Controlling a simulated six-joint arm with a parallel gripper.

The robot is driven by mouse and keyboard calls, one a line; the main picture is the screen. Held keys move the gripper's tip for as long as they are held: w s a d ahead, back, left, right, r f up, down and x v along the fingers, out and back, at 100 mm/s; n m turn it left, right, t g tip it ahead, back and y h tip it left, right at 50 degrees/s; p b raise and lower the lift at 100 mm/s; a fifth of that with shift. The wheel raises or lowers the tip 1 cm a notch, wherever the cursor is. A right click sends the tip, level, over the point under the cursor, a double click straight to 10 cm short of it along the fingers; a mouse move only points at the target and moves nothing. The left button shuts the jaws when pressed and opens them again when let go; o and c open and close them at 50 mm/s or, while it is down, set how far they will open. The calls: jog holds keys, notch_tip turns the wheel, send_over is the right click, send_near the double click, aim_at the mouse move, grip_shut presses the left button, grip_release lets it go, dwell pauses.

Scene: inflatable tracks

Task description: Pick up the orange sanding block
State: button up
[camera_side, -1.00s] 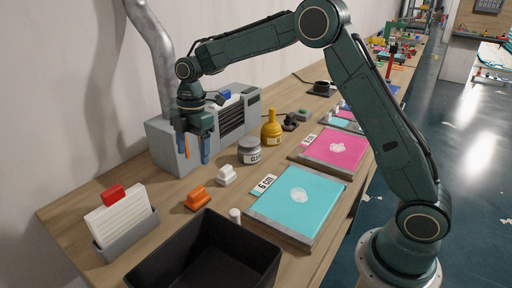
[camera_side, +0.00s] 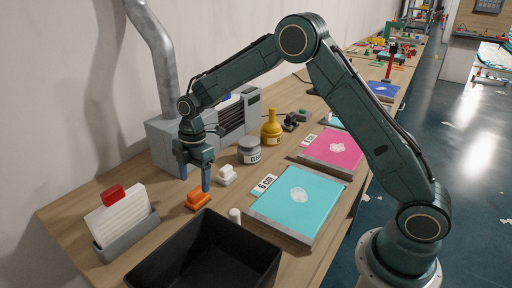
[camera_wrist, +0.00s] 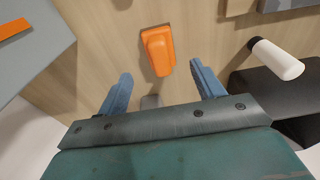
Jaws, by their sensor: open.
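The orange sanding block (camera_side: 198,200) lies on the wooden bench between the black bin and the grey machine. My gripper (camera_side: 195,179) hangs just above and slightly behind it, pointing down, with its blue fingers apart and nothing held. In the wrist view the block (camera_wrist: 158,50) shows between and just beyond the fingertips of my open gripper (camera_wrist: 160,76). The block is upright and appears untouched.
A black bin (camera_side: 160,258) stands in front, with a white cylinder (camera_side: 235,215) beside it. A card holder (camera_side: 128,237) stands left; a cyan pad (camera_side: 300,197) lies right.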

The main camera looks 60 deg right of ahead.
aim_at(196, 190)
jog(key=shift+f, duration=0.1)
jog(key=shift+a+f, duration=0.15)
jog(key=shift+f, duration=2.35)
jog(key=shift+c, duration=0.2)
jog(key=c, duration=1.1)
